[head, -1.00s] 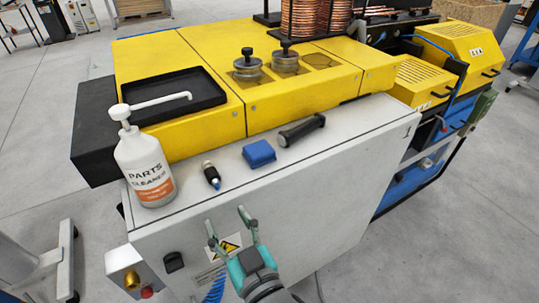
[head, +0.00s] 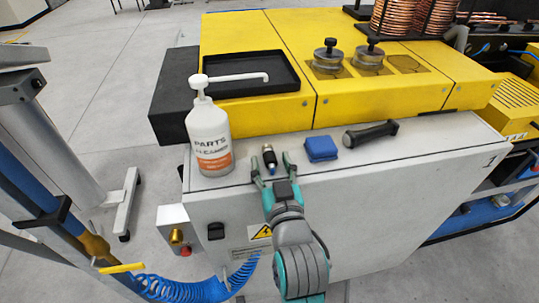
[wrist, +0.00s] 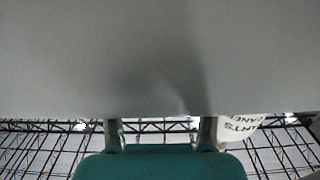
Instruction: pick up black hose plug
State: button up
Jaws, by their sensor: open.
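The black hose plug (head: 269,155), a small dark piece with a blue end towards me, lies on the white cabinet top (head: 440,143) near its front edge. My gripper (head: 270,160) is open and empty. In the head view its two fingertips appear on either side of the plug; whether they are level with it or in front of it I cannot tell. In the wrist view my gripper's fingers (wrist: 159,130) stand apart in front of a plain grey surface, and the plug does not show there.
A white parts cleaner bottle (head: 209,140) stands left of the plug; it also shows in the wrist view (wrist: 240,127). A blue block (head: 321,149) and a black handle-like piece (head: 371,134) lie to the right. The yellow machine (head: 262,116) rises behind.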

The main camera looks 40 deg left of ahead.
jog(key=shift+x, duration=0.8)
jog(key=shift+c, duration=0.2)
grip_shut()
